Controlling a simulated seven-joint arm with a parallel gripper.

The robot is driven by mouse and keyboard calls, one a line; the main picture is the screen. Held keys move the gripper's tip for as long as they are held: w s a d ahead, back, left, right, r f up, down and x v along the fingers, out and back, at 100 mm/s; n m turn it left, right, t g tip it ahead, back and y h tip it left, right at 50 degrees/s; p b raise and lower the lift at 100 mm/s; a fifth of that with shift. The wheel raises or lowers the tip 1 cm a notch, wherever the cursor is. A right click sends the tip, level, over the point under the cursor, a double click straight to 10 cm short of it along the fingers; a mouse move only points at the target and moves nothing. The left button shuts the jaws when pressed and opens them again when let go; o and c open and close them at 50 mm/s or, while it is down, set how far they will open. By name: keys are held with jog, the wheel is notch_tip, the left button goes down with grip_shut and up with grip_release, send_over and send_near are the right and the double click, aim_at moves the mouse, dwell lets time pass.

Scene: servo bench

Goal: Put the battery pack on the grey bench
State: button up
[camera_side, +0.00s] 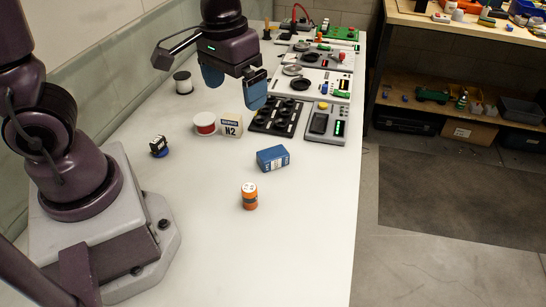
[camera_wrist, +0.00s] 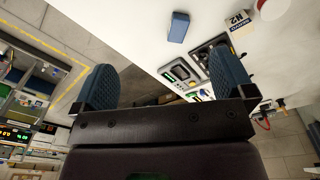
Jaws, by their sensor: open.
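A blue box with white markings, which looks like the battery pack (camera_side: 272,159), rests on the pale grey bench (camera_side: 205,235). In the wrist view the blue box (camera_wrist: 179,27) shows near the top, ahead of the fingers and apart from them. My gripper (camera_side: 234,84) is open and empty, raised above the bench farther back than the box. Its two blue fingertips stand wide apart in the wrist view (camera_wrist: 165,85), with nothing between them.
An orange cylinder (camera_side: 249,196) stands in front of the blue box. An N2 box (camera_side: 231,128), a red-and-white spool (camera_side: 205,124) and a small black item (camera_side: 158,147) are to its left. Control panels (camera_side: 326,122) lie behind. The front of the bench is clear.

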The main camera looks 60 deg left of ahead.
aim_at(274, 152)
jog(key=w+a+f+n+y, duration=0.2)
jog(key=w+a+f+n, duration=0.2)
jog(key=w+f+n, duration=0.9)
jog(key=shift+n+g, duration=0.3)
jog(key=shift+n, duration=0.2)
jog(key=f, duration=0.3)
jog(key=s+a+f, duration=0.1)
jog(key=f, duration=0.3)
jog(key=s+f, duration=0.1)
jog(key=f, duration=0.3)
jog(key=shift+a+f, duration=0.15)
jog(key=shift+f, duration=0.1)
jog(key=shift+c, duration=0.5)
jog(key=c, duration=0.8)
jog(key=shift+r, duration=0.15)
